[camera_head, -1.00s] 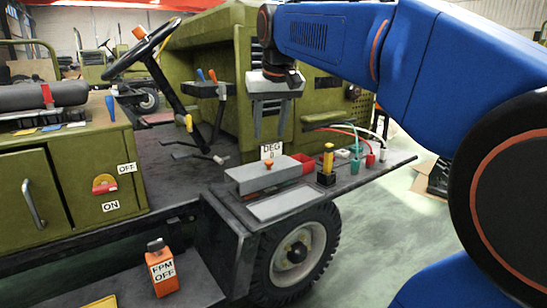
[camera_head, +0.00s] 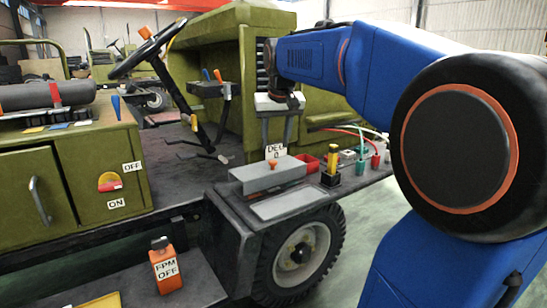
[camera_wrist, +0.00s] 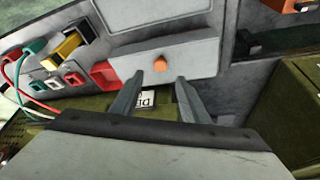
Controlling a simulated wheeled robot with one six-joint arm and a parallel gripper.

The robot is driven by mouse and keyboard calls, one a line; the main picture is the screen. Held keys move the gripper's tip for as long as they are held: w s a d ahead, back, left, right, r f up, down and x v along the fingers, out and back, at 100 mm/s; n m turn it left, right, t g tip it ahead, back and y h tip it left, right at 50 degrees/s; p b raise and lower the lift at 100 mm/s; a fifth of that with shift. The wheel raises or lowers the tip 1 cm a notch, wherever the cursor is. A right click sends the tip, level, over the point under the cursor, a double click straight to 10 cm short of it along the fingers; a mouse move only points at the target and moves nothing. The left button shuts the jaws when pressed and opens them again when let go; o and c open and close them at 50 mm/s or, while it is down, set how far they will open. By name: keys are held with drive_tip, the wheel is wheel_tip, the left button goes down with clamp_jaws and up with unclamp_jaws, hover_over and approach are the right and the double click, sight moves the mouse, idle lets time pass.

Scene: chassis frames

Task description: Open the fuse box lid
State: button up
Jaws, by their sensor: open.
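The fuse box is a grey box on the vehicle's side deck, with a flat grey lid (camera_head: 262,175) that bears a small orange knob (camera_head: 272,163). In the wrist view the grey lid (camera_wrist: 190,56) and the orange knob (camera_wrist: 159,62) lie just beyond my fingertips. My gripper (camera_head: 277,143) is open, fingers pointing down, above and behind the knob in the head view. In the wrist view my gripper (camera_wrist: 160,79) has its fingertips either side of the knob's line, with nothing between them. A red open-topped part (camera_head: 308,163) shows at the lid's right end.
A "DEG 0" label (camera_head: 275,151) stands behind the box. A yellow-and-black switch (camera_head: 331,168) and red, green and white cable plugs (camera_head: 375,161) stand to the right. A grey plate (camera_head: 285,203) lies in front. An orange "FPM OFF" bottle (camera_head: 166,268) stands lower left.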

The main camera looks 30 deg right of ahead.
sight(273, 161)
drive_tip(key=x, duration=0.7)
clamp_jaws()
